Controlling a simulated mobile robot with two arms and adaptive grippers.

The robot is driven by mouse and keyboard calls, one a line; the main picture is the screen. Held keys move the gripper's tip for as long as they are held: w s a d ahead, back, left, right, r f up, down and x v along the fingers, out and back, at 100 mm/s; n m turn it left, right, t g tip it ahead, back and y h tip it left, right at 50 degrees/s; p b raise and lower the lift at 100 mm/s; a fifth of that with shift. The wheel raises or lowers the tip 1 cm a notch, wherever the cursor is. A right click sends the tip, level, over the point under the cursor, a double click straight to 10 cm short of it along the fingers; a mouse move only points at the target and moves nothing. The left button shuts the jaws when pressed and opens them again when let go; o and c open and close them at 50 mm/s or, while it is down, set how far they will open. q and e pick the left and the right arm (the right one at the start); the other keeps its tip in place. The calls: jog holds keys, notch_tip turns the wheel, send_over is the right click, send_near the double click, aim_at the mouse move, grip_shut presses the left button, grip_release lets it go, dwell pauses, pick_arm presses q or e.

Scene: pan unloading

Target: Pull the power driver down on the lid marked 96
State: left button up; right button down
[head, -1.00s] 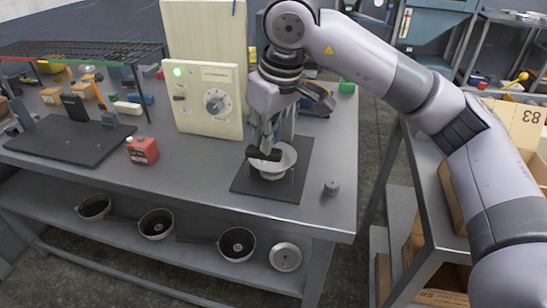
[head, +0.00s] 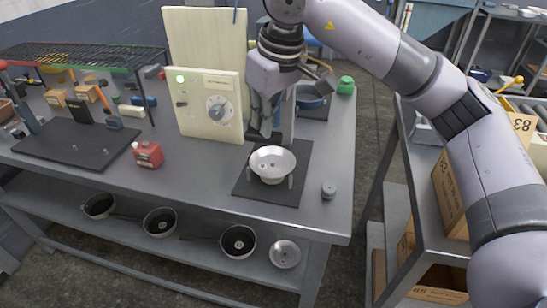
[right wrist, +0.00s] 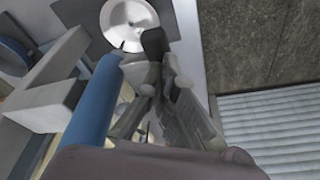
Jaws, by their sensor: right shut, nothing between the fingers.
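A silver dish-shaped lid (head: 272,160) sits on a small support on the dark mat (head: 290,188) at the right of the bench. Two dark holes show in it; I cannot read any number. It also shows at the top of the right wrist view (right wrist: 128,25). My right gripper (head: 264,130) is shut and empty, pointing down just behind the lid and apart from it. In the right wrist view, its dark fingertip (right wrist: 153,42) overlaps the lid's edge. A blue cylinder (right wrist: 97,108) stands close beside the fingers; I cannot tell whether it is the power driver. My left gripper is not in view.
A cream control box (head: 212,105) with a green light and dial stands left of the gripper. A red can (head: 148,154), a small grey knob (head: 329,190) and a green object (head: 345,85) are on the bench (head: 200,180). Several pans lie on the lower shelf.

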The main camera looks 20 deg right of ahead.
jog(key=shift+r+p, duration=2.2)
jog(key=shift+r, duration=0.95)
notch_tip(320, 180, up, 14)
jog(key=p, duration=1.1)
jog(key=shift+f, duration=0.15)
